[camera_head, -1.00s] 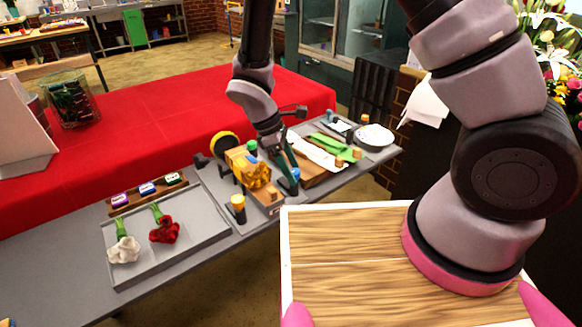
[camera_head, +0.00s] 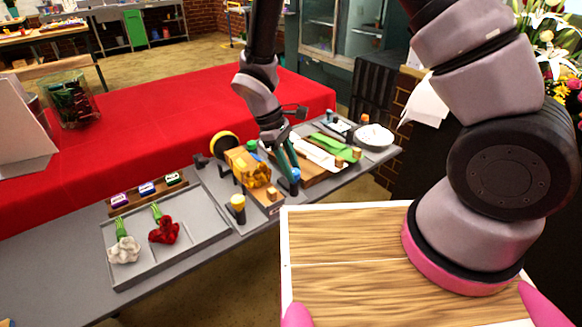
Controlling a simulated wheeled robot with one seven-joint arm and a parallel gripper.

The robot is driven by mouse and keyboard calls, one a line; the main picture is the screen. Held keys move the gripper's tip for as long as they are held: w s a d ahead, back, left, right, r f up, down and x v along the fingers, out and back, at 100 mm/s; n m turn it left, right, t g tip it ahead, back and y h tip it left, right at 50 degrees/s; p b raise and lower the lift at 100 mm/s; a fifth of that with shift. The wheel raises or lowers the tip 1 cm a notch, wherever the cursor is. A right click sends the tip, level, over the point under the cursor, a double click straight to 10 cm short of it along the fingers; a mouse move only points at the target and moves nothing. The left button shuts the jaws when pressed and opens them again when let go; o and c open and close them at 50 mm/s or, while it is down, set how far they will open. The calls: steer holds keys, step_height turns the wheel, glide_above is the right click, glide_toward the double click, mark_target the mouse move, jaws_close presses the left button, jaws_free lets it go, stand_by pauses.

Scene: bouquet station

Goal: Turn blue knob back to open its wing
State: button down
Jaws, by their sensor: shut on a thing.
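The blue knob (camera_head: 296,174) is a small blue piece at the right side of the fixture, partly hidden by my fingers. My gripper (camera_head: 291,180) reaches down to it from above, with teal fingers shut on it. The fixture holds a yellow-orange bunch (camera_head: 257,174) between its parts, on a wooden base (camera_head: 268,208). A green knob (camera_head: 252,146) shows at the back of the fixture. The wings are small here and partly hidden by the arm, so their exact angle cannot be told.
A grey tray (camera_head: 190,250) with a white flower (camera_head: 124,250) and a red flower (camera_head: 164,231) lies to the left. A black-and-yellow post (camera_head: 238,208) stands in front. A board with green and white wraps (camera_head: 318,152) and a white bowl (camera_head: 374,136) are at right.

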steer(key=m+g+y, duration=0.1)
steer(key=m, duration=0.2)
steer(key=shift+w+d+m, duration=0.1)
steer(key=shift+w+m, duration=0.05)
steer(key=shift+m, duration=0.25)
steer(key=m+g+y, duration=0.1)
steer(key=m, duration=0.2)
steer(key=shift+w+d+m, duration=0.1)
steer(key=shift+m, duration=0.2)
steer(key=m+y, duration=0.1)
steer(key=m, duration=0.2)
steer(key=shift+d+m+y, duration=0.15)
steer(key=shift+m+y, duration=0.15)
steer(key=shift+d+m+y, duration=0.1)
steer(key=shift+m+y, duration=0.6)
steer(key=shift+m, duration=1.2)
steer(key=c, duration=0.5)
jaws_free()
